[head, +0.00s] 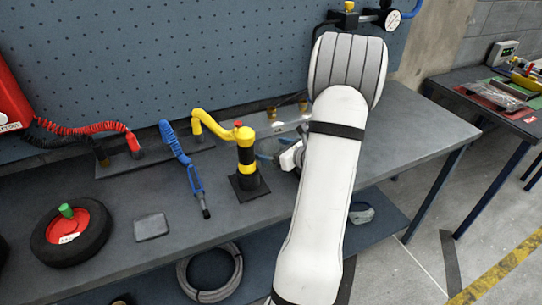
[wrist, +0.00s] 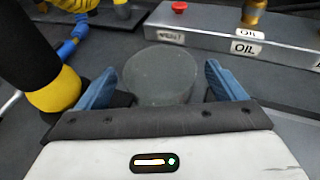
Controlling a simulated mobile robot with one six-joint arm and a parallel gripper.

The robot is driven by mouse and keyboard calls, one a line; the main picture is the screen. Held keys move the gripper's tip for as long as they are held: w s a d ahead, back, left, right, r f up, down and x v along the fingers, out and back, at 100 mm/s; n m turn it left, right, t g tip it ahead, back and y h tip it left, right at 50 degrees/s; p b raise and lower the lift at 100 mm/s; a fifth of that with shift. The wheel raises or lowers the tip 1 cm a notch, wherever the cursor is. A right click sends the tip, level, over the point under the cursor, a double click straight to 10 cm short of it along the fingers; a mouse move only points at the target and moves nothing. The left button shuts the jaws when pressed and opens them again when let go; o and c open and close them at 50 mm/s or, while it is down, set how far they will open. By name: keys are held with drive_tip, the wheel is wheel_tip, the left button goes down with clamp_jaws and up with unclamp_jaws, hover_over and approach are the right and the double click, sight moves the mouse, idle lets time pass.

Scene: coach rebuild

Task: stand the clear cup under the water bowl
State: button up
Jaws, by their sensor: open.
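The clear cup (wrist: 158,78) is in the wrist view, a see-through greyish round shape in front of a metal block. My gripper (wrist: 160,72) is open, with one blue finger on each side of the cup. Small gaps show between the fingers and the cup, and I see no grip on it. In the head view my gripper (head: 278,158) is low over the bench, to the right of the black-and-yellow post, partly hidden by my arm. I cannot make out the water bowl in either view; my arm covers part of the wall and bench.
The metal block (wrist: 230,32) labelled OIL stands just behind the cup. The black-and-yellow post (head: 246,160) is close on the gripper's left. The bench's right end (head: 420,135) is clear.

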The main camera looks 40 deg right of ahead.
drive_tip(key=shift+x, duration=0.8)
drive_tip(key=shift+r, duration=0.1)
drive_tip(key=shift+c, duration=0.3)
drive_tip(key=c, duration=1.1)
